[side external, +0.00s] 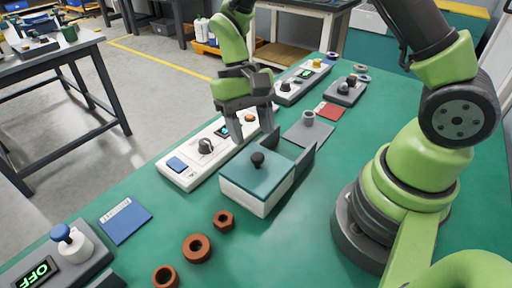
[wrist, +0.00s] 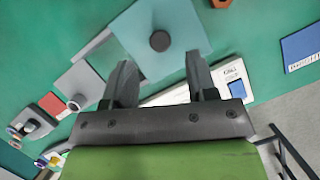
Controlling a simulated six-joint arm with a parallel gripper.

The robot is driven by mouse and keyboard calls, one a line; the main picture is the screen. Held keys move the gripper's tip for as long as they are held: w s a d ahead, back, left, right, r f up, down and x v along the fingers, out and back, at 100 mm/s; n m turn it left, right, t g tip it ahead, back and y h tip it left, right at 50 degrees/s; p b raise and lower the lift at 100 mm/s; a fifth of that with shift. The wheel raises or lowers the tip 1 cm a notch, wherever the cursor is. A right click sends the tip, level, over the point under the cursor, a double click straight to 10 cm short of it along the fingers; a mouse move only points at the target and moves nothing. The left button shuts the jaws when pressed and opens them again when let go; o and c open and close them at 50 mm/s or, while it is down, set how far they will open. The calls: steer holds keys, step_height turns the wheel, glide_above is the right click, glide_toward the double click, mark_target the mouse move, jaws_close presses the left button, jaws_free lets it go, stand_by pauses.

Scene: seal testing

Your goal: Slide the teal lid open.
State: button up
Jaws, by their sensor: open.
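The teal lid (side external: 262,172) lies on a white box (side external: 250,199) near the middle of the green table, with a dark round knob (side external: 257,159) standing on it. The lid (wrist: 178,35) and its knob (wrist: 160,41) also show in the wrist view, beyond the fingertips. My gripper (side external: 250,132) is open and empty, with its fingers pointing down. In the side view it appears behind the box, over the white control panel. In the wrist view the two fingertips (wrist: 160,72) are apart, and the knob is not between them.
A white panel (side external: 190,172) with a dark dial and blue button lies behind the box. Grey walls (side external: 300,168) and a grey plate (side external: 308,133) adjoin its right side. Several brown rings (side external: 197,248) lie in front. A blue card (side external: 125,220) lies left. Bare table lies between card and box.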

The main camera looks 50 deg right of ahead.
mark_target(257, 155)
steer(key=shift+x, duration=2.25)
